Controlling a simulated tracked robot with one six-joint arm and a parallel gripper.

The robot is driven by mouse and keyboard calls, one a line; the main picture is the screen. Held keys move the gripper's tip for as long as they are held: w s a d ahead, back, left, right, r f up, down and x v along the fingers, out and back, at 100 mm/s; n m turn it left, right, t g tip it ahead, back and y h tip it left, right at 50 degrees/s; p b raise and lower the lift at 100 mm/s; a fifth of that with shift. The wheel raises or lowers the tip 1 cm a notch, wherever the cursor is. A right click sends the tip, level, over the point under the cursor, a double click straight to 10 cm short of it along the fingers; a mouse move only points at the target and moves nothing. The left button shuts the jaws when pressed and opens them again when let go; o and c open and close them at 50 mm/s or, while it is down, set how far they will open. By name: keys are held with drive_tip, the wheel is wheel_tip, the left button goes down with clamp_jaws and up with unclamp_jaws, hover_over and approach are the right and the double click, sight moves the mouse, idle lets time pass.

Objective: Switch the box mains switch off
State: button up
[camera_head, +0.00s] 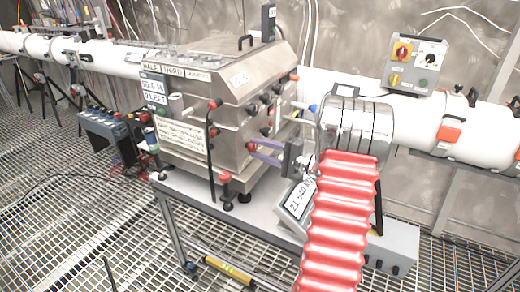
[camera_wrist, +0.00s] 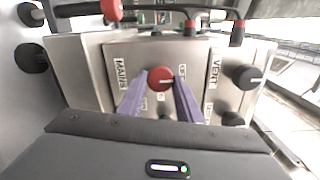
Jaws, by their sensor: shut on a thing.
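The red mains knob (camera_wrist: 161,78) sits on the steel face of the box, right of a label reading MAINS (camera_wrist: 121,72). My gripper (camera_wrist: 160,86) has its two purple fingers on either side of this knob and is shut on it. In the head view my gripper (camera_head: 262,150) reaches the right side of the steel box (camera_head: 225,85) from the right. The knob is mostly hidden there by the fingers. Small labels stand beside the knob, too blurred to read surely, so I cannot tell its exact setting.
A white beam pipe (camera_head: 410,115) and a grey control box (camera_head: 415,65) stand behind. A tilted display (camera_head: 298,198) is below my gripper.

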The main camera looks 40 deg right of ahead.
drive_tip(key=shift+f, duration=0.2)
drive_tip(key=o, duration=1)
drive_tip(key=shift+r, duration=0.1)
drive_tip(key=shift+o, duration=0.2)
drive_tip(key=v, duration=1.4)
drive_tip(key=shift+a, duration=0.1)
drive_tip(key=shift+w+a, duration=0.1)
